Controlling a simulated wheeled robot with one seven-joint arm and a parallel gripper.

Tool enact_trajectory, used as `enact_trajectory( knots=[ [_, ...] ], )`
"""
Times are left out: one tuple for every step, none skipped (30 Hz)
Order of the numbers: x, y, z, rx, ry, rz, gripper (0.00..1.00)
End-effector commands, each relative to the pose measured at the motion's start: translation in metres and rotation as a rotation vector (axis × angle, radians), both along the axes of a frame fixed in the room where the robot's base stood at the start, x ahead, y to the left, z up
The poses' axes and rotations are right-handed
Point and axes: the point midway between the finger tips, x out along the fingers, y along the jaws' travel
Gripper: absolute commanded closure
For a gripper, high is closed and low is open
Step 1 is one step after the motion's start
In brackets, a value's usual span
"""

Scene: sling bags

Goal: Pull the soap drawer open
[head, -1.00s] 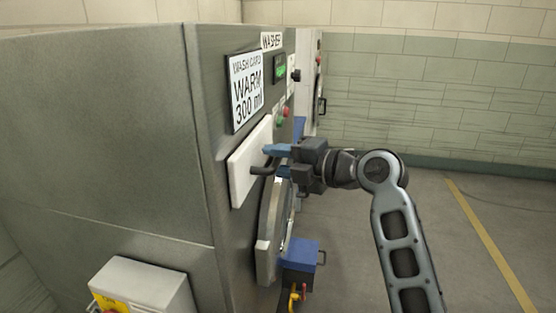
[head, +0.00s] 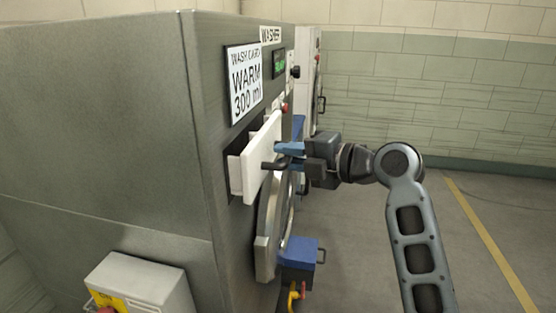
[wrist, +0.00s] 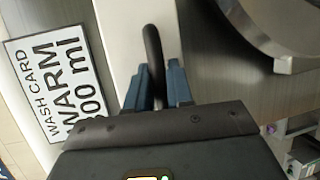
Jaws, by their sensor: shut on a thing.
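The soap drawer has a white front (head: 262,160) on the washer's face, below the wash card. It stands out from the panel, and a dark gap shows behind it on the left. A dark bar handle (head: 270,166) sticks out from it. My gripper (head: 284,157) is at the handle, with its blue fingers shut on it. In the wrist view the dark handle (wrist: 153,48) runs between the two blue fingertips, against the white drawer front (wrist: 125,30). The inside of the drawer is hidden.
The round washer door (head: 268,230) is just below the drawer. A wash card (head: 245,85) reads WARM 300 ml. A blue box (head: 300,250) is low beside the door, and a grey box (head: 140,285) is at lower left. The floor to the right is clear.

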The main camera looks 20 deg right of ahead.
Motion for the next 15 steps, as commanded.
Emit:
enact_trajectory(
  knots=[
    [-0.007, -0.013, -0.006, 0.0, -0.005, -0.008, 1.0],
    [-0.011, -0.019, -0.007, -0.001, -0.006, -0.009, 1.0],
    [-0.017, -0.028, -0.007, -0.001, -0.006, -0.009, 1.0],
    [-0.021, -0.033, -0.007, -0.001, -0.006, -0.009, 1.0],
    [-0.026, -0.04, -0.007, -0.002, -0.007, -0.01, 1.0],
    [-0.032, -0.048, -0.007, -0.001, -0.006, -0.01, 1.0],
    [-0.036, -0.054, -0.006, -0.001, -0.006, -0.01, 1.0],
    [-0.04, -0.06, -0.006, -0.001, -0.006, -0.01, 1.0],
    [-0.046, -0.067, -0.005, -0.001, -0.006, -0.01, 1.0],
    [-0.049, -0.072, -0.005, -0.001, -0.005, -0.009, 1.0],
    [-0.053, -0.076, -0.005, -0.001, -0.005, -0.009, 1.0],
    [-0.057, -0.081, -0.004, -0.001, -0.005, -0.008, 1.0],
    [-0.059, -0.084, -0.004, -0.002, -0.004, -0.007, 1.0],
    [-0.061, -0.086, -0.003, -0.002, -0.004, -0.007, 1.0],
    [-0.063, -0.089, -0.002, -0.002, -0.003, -0.007, 1.0]
  ],
)
